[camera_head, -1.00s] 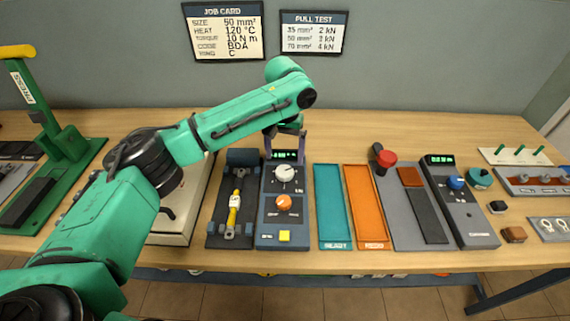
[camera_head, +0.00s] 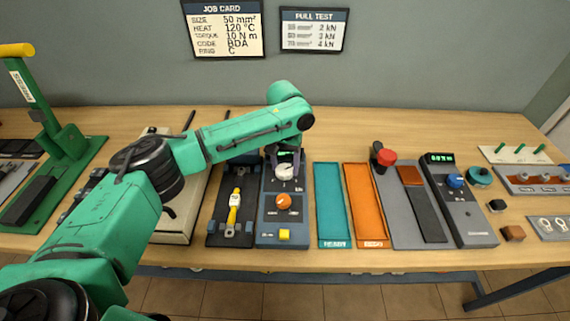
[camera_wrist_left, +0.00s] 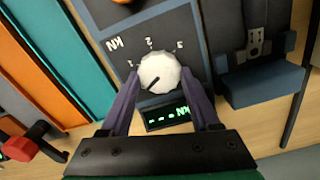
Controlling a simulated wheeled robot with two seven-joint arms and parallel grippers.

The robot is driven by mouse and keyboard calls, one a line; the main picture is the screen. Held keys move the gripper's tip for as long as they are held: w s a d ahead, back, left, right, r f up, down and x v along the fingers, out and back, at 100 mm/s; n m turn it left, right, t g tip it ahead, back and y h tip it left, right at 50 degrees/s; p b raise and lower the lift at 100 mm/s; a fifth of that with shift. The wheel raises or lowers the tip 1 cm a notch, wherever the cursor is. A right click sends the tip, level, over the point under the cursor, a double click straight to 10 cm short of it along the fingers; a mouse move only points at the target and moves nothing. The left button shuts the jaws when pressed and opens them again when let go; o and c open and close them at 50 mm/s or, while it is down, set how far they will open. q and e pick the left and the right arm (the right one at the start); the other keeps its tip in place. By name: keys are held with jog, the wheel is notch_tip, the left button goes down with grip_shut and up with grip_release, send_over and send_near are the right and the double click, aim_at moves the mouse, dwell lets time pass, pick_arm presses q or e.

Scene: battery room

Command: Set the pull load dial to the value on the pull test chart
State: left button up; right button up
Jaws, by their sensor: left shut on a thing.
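The pull load dial (camera_wrist_left: 160,72) is a white faceted knob on a dark panel, marked 1, 2, 3 and kN. My left gripper (camera_wrist_left: 160,77) is shut on it, a finger on each side. Its dark pointer line is turned away from the numbers, to the side of the 1. A display (camera_wrist_left: 167,115) beside it shows green dashes and kN. In the head view my left gripper (camera_head: 285,158) partly covers the dial (camera_head: 286,173). The pull test chart (camera_head: 314,30) lists 2, 3 and 4 kN; the job card (camera_head: 223,29) reads size 50 mm².
The dial's unit (camera_head: 268,240) also has an orange knob (camera_head: 283,202) and a yellow button (camera_head: 284,235). A fixture holding a yellow-sleeved part (camera_head: 234,208) stands left of it. Teal (camera_head: 331,205) and orange (camera_head: 366,205) trays lie right.

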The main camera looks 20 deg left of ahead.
pick_arm(q)
jog(key=shift+r+m+p, duration=0.25)
jog(key=shift+m+p, duration=0.95)
jog(key=shift+p, duration=0.25)
jog(key=m+p, duration=0.2)
jog(key=m, duration=0.1)
jog(key=shift+d+m+p, duration=0.1)
jog(key=shift+m+p, duration=0.2)
jog(key=shift+p, duration=0.05)
jog(key=m+p, duration=0.2)
jog(key=m, duration=0.2)
jog(key=m+p, duration=0.1)
jog(key=m, duration=0.4)
jog(key=shift+s+d+f, duration=0.1)
jog(key=m, duration=0.4)
jog(key=shift+m+p, duration=0.3)
jog(key=m, duration=0.5)
jog(key=shift+s, duration=0.1)
jog(key=m, duration=0.5)
jog(key=shift+m, duration=0.4)
jog(key=m, duration=0.5)
jog(key=shift+a+b, duration=0.2)
jog(key=shift+b, duration=0.2)
jog(key=shift+m, duration=0.3)
